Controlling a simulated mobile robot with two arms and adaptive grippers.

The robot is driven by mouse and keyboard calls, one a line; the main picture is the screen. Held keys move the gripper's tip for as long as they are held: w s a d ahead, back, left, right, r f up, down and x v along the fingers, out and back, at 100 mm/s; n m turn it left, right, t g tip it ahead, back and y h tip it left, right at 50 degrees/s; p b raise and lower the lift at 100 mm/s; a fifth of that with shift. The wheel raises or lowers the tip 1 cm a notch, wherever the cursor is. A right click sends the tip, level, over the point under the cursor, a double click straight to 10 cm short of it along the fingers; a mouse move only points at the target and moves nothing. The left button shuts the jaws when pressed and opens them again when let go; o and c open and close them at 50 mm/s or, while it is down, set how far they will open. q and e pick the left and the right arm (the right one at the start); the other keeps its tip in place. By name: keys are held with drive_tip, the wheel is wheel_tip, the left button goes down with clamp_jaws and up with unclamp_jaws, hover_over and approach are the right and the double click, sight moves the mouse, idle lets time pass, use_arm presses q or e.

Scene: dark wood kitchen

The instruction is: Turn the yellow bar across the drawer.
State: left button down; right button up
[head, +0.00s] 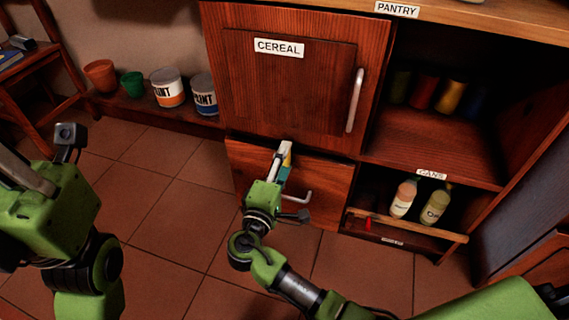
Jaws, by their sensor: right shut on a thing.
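The wooden drawer (330,185) is below the cereal cupboard door, with a pale metal handle (296,196) on its front. My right gripper (284,152) reaches up to the top part of the drawer front and is shut on the yellow bar (288,159). Only a small yellow patch of the bar shows beside the fingers; the gripper hides the rest, so I cannot tell its angle. My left gripper (22,172) is at the left edge, away from the drawer. Its fingers are partly cut off, and I cannot tell whether they are open.
The cereal door (290,90) above is closed, with a vertical handle (355,100). Open shelves on the right hold several jars and two bottles (403,198) (435,206). Paint cans (167,88) and pots (101,75) stand on a low ledge at left. The tiled floor (170,210) is clear.

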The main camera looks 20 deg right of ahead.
drive_tip(key=shift+f, duration=0.1)
idle(0.4)
drive_tip(key=o, duration=1.1)
drive_tip(key=shift+s, duration=0.1)
drive_tip(key=v, duration=1.2)
